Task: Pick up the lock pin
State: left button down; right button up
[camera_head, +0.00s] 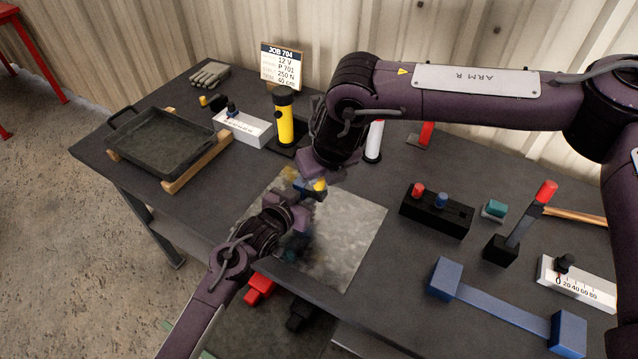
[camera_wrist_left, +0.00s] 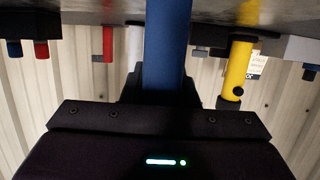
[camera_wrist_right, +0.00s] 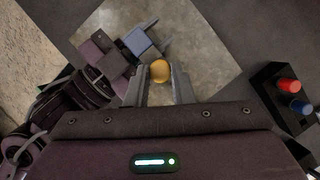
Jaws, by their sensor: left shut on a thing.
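A yellow round knob (camera_head: 320,185), which I take to be the lock pin's head, shows above the grey mat (camera_head: 355,233) where my two grippers meet. My right gripper (camera_wrist_right: 158,75) is over it, with one finger on each side of the yellow knob (camera_wrist_right: 159,70); it looks open, with a narrow gap at the left finger. The pin's shank is hidden. My left gripper (camera_head: 292,208) is shut on a blue part (camera_wrist_right: 142,43), which fills the middle of the left wrist view as an upright blue bar (camera_wrist_left: 166,45). Whether knob and blue part touch is unclear.
A dark tray (camera_head: 160,140) on wooden rails stands left. A yellow cylinder (camera_head: 285,120) and white box (camera_head: 243,128) stand behind. A black block with red and blue knobs (camera_head: 437,211), a blue bracket (camera_head: 500,304) and a white scale box (camera_head: 577,285) lie right.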

grip_shut()
jog(key=shift+r, duration=0.1)
notch_tip(320, 180, up, 18)
dwell(0.3)
pick_arm(q)
jog(key=c, duration=1.1)
grip_release()
jog(key=shift+o, duration=0.2)
